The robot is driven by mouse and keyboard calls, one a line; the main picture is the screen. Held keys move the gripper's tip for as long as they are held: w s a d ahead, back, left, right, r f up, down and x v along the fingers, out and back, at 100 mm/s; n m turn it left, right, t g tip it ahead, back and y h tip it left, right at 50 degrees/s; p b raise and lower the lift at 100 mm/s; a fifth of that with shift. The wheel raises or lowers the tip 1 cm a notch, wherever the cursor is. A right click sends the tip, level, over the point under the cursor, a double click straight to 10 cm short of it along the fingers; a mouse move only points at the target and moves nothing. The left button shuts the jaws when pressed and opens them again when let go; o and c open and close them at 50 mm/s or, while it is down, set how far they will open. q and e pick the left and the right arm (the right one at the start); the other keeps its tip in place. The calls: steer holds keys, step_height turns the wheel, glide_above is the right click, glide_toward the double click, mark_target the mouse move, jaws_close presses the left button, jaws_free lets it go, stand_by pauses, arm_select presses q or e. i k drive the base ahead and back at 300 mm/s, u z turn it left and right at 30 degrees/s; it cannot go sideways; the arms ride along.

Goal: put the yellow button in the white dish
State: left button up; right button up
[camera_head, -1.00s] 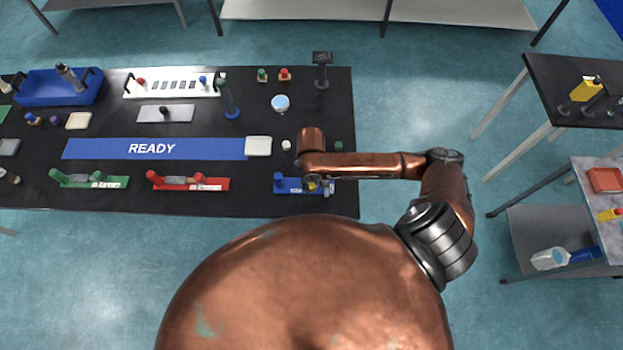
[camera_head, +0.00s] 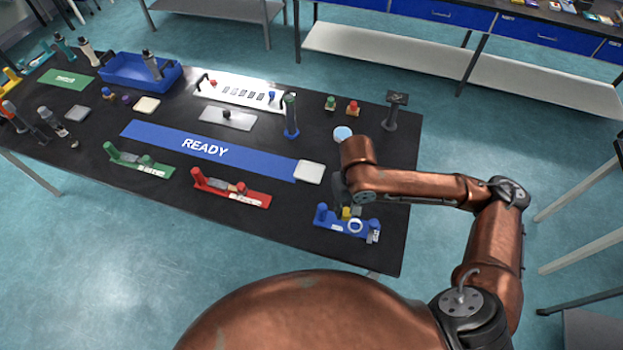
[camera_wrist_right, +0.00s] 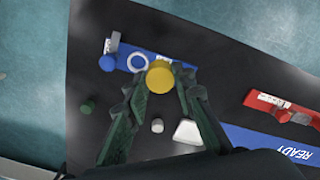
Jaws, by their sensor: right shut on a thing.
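The yellow button (camera_wrist_right: 159,75) is a round disc between the fingertips of my right gripper (camera_wrist_right: 157,84), which is shut on it. In the head view the yellow button (camera_head: 346,212) shows small below my right wrist, at the blue stand (camera_head: 338,228). I cannot tell whether it is clear of the stand. The right gripper (camera_head: 345,203) is partly hidden by its own arm there. A white square dish (camera_head: 309,172) lies at the right end of the READY strip, and also shows in the wrist view (camera_wrist_right: 188,131). My left gripper is not in view.
A white ring (camera_head: 355,226) is on the blue stand. Red (camera_head: 232,189) and green (camera_head: 140,162) stands are to the left. A round pale-blue-topped item (camera_head: 342,133) is behind my wrist. A small white cylinder (camera_wrist_right: 157,125) stands near the dish.

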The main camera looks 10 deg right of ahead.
mark_target(310, 173)
steer(key=k, duration=0.55)
steer(key=u, duration=0.45)
steer(key=i, duration=1.5)
steer(key=z, duration=0.45)
